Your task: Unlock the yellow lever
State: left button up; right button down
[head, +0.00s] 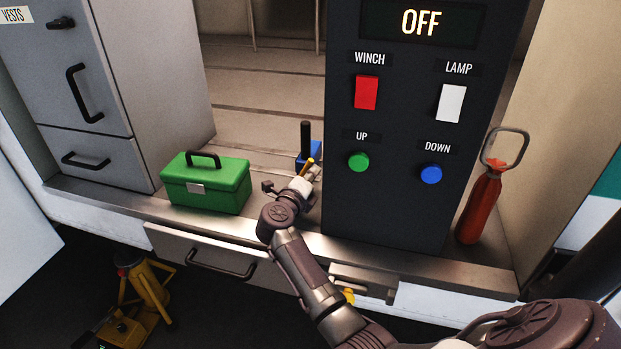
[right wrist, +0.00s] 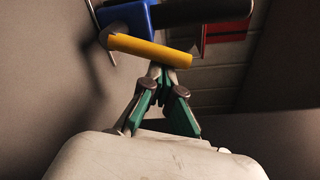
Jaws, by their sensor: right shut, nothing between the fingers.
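The yellow lever (head: 310,164) is a short bar beside a blue block (head: 301,163) with an upright black handle (head: 305,136), on the metal counter. In the right wrist view the yellow lever (right wrist: 150,50) lies crosswise, tilted slightly down to the right, in front of the blue block (right wrist: 128,16). My right gripper (head: 312,174) reaches over the counter to it. In the right wrist view its fingertips (right wrist: 161,71) are together and empty, right at the lever's lower edge; I cannot tell whether they touch it. My left gripper is not in view.
A green toolbox (head: 206,184) stands left of my right arm. A dark control panel (head: 400,200) with switches and buttons rises close on the right, with a red cylinder (head: 480,205) beyond it. A drawer (head: 215,262) lies below the counter edge.

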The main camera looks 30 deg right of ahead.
jog(key=n+p, duration=0.1)
jog(key=w+r+n+p, duration=0.1)
jog(key=p, duration=0.1)
jog(key=shift+a+r+n, duration=0.3)
jog(key=shift+a+n, duration=0.1)
jog(key=shift+w+a+n+h+p, duration=0.2)
jog(key=shift+n+p, duration=0.1)
jog(key=shift+n, duration=0.25)
jog(key=shift+w+a+n+h+p, duration=0.15)
jog(key=shift+n+p, duration=0.1)
jog(key=shift+n, duration=0.3)
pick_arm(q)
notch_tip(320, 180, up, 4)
pick_arm(e)
jog(key=shift+f, duration=0.1)
